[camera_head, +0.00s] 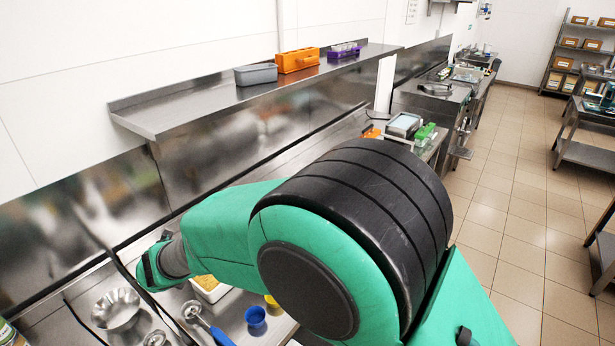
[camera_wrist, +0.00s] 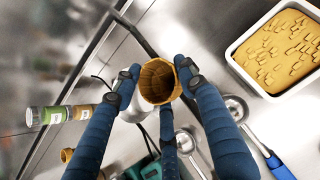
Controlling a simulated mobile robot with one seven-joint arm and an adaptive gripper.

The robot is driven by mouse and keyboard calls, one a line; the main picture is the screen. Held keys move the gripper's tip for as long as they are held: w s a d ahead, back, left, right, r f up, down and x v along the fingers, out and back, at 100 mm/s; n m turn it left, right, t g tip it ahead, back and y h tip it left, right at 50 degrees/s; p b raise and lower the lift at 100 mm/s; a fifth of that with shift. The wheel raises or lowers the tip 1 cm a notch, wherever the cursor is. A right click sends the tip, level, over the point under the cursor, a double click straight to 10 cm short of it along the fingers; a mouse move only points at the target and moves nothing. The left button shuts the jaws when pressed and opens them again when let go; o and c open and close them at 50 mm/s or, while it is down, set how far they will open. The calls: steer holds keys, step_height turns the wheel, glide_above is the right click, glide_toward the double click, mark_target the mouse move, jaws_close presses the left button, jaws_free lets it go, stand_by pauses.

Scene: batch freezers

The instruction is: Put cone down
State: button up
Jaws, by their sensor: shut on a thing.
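A waffle cone (camera_wrist: 158,82) is in the wrist view, its open, empty mouth turned toward the camera. The blue fingers of my gripper (camera_wrist: 157,84) close around its rim from the left, right and below. The steel counter (camera_wrist: 205,45) lies beneath; I cannot tell whether the cone's tip touches anything. In the head view my green arm hides the cone and the fingers.
A white tub of yellow ice cream (camera_wrist: 234,60) stands right of the cone, with a blue-handled scoop (camera_wrist: 275,163) nearby. The head view shows a metal bowl (camera_head: 116,310), a blue cup (camera_head: 256,318) and a raised shelf (camera_head: 190,108).

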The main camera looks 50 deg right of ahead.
steer(key=shift+s+d+f+m, duration=0.1)
steer(key=shift+s+d+m, duration=0.3)
steer(key=shift+s+d, duration=0.1)
steer(key=s+d+m+g+h+b, duration=0.1)
steer(key=s+d+m+g+h, duration=0.2)
steer(key=s+d+m, duration=0.5)
steer(key=s+d+m+g+h+b, duration=0.1)
steer(key=s+d+m+g+h, duration=0.15)
steer(key=s, duration=0.85)
steer(key=s+d+m+g+h+b, duration=0.1)
steer(key=s+d+m+g+h, duration=0.2)
steer(key=s+d+m, duration=0.55)
steer(key=shift+s+a+f+n+y, duration=0.1)
steer(key=shift+s+a+f+n, duration=0.25)
steer(key=shift+f, duration=0.4)
steer(key=shift+s+a+f+n+y, duration=0.1)
steer(key=shift+a+f+n, duration=0.2)
steer(key=shift+a+f, duration=0.4)
steer(key=shift+s+a+f+n+y, duration=0.1)
steer(key=shift+s+a+f+n, duration=0.2)
steer(key=shift+f, duration=0.55)
steer(key=shift+w, duration=0.1)
